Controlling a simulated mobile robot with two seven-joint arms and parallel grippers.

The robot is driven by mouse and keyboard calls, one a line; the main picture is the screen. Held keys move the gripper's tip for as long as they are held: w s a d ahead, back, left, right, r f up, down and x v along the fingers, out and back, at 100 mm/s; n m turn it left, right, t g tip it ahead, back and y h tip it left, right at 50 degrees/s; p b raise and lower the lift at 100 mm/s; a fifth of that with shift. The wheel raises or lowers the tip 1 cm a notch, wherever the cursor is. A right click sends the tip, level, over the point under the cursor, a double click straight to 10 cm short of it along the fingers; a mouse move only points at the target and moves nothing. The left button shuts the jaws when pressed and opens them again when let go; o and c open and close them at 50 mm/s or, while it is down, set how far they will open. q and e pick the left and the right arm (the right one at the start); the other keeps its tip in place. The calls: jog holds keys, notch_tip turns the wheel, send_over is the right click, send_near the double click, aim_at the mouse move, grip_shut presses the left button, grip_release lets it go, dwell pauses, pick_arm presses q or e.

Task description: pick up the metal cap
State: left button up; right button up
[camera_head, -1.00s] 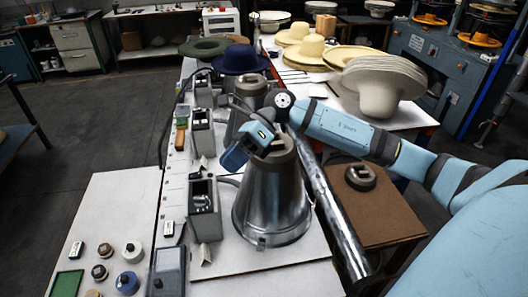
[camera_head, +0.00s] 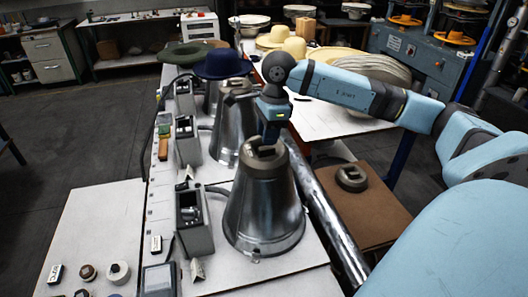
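A large shiny metal cone (camera_head: 265,205) stands on the white bench. A dark metal cap (camera_head: 262,160) with a slot in its top sits on the cone's upper end. A similar slotted metal cap (camera_head: 351,177) lies on the brown stand to the right. My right gripper (camera_head: 272,138) points down just above and behind the cap on the cone. I cannot tell whether it touches that cap, and its fingers are too small and dark to show their opening. My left gripper is out of view.
A second metal cone (camera_head: 230,125) stands close behind the first. Grey control boxes (camera_head: 194,222) line the cones' left side, and a metal pipe (camera_head: 325,215) runs along their right. A blue hat (camera_head: 223,63) and stacked pale hats lie farther back.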

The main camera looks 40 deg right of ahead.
aim_at(264, 148)
jog(key=shift+w+a+f+p, duration=0.1)
jog(key=shift+f+p, duration=0.15)
jog(key=shift+f, duration=0.65)
jog(key=shift+w+a+f+p, duration=0.15)
jog(key=shift+f+p, duration=0.15)
jog(key=shift+f, duration=0.6)
jog(key=shift+w+a+f+p, duration=0.1)
jog(key=shift+f+p, duration=0.15)
jog(key=shift+f, duration=0.65)
grip_shut()
jog(key=shift+r, duration=0.15)
